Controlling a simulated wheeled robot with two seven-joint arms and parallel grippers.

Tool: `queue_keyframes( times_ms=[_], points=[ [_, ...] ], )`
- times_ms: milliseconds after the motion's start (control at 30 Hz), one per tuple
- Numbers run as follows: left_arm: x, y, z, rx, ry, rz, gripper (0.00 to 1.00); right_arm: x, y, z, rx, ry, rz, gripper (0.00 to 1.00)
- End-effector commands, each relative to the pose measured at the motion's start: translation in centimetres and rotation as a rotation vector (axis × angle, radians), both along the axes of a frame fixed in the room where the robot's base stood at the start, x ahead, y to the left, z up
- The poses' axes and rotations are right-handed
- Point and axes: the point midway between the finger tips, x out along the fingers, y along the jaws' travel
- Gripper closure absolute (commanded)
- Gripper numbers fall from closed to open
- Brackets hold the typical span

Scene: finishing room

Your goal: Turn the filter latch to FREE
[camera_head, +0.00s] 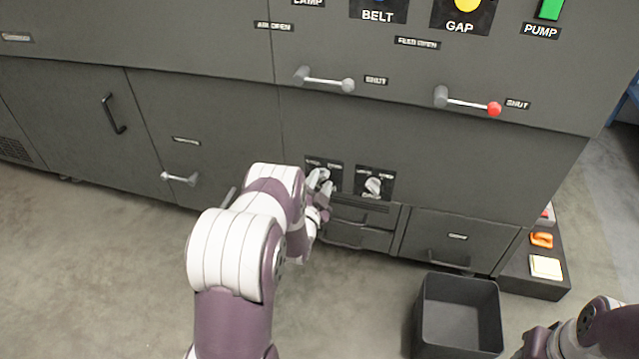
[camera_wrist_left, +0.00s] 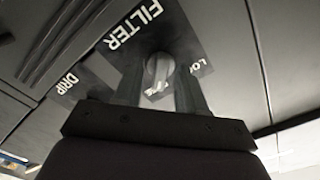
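The filter latch (camera_wrist_left: 158,70) is a pale round knob on a dark plate (camera_wrist_left: 112,70) lettered FILTER, with DRIP at one side and a partly hidden word starting LO at the other. My left gripper (camera_wrist_left: 160,82) has its two fingers apart, one on each side of the knob; I cannot tell whether they touch it. In the head view my left gripper (camera_head: 325,188) is at the left of two small knob plates, partly covering its knob (camera_head: 317,178). My right gripper (camera_head: 534,344) is at the bottom right edge, its fingers unclear.
A second pale knob (camera_head: 373,186) sits just right. A rail (camera_head: 360,203) and drawers lie below. Two lever handles (camera_head: 325,81) (camera_head: 468,103) project above. A dark open bin (camera_head: 459,318) stands on the floor, near a low box with an orange switch (camera_head: 541,240).

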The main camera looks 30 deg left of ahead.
Motion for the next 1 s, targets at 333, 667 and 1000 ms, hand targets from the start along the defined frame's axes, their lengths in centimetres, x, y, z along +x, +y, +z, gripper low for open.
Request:
queue_keyframes(
  times_ms=[333,667,1000],
  points=[
    [-3.1,-0.7,0.7,-0.002,0.003,0.000,0.60,0.0,0.0,2.3,0.000,0.000,0.000,0.57],
    [-11.0,-2.6,0.4,-0.001,0.001,0.001,0.60,0.0,0.0,5.5,0.000,0.000,0.000,0.57],
    [-12.4,-3.0,0.0,0.000,-0.001,0.001,0.60,0.0,0.0,5.6,0.000,0.000,0.000,0.57]
  ],
)
